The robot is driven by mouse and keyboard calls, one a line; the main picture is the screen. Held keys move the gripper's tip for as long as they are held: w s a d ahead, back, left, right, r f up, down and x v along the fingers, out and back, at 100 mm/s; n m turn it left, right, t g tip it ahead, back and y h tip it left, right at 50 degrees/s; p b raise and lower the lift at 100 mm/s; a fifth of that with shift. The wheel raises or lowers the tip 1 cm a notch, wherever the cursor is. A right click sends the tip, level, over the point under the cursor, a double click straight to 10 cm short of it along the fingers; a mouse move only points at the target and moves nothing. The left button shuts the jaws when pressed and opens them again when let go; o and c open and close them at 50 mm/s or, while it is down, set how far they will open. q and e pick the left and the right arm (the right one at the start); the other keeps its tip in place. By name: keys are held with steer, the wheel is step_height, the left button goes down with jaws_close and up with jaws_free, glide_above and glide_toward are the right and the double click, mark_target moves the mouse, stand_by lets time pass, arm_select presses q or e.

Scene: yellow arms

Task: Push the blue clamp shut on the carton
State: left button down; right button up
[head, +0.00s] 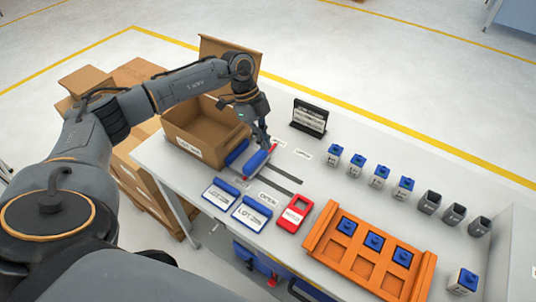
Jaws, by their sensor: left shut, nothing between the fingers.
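An open brown carton (184,135) stands at the table's left end, its flap (228,57) raised and a white label on its front. A dark blue bar (237,152) lies against the carton's right side. A brighter blue bar (257,161) with a red edge lies just right of it. I cannot tell which of these is the clamp, nor whether it is open. My left gripper (266,143) is shut and empty, pointing down at the far end of the brighter bar. Contact with the bar cannot be told. My right gripper is not in view.
Two blue-topped label boards (218,196) and a red frame (295,213) lie at the table's front. An orange tray (335,262) with blue-topped blocks stands to their right. A black holder (310,118) and a row of blocks (357,161) line the back. Dark strips mark the table's middle.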

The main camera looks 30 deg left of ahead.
arm_select(q)
steer(key=shift+v, duration=1.15)
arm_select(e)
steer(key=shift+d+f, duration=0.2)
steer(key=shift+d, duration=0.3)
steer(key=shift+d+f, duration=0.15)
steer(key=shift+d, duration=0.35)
arm_select(q)
steer(key=shift+d, duration=0.2)
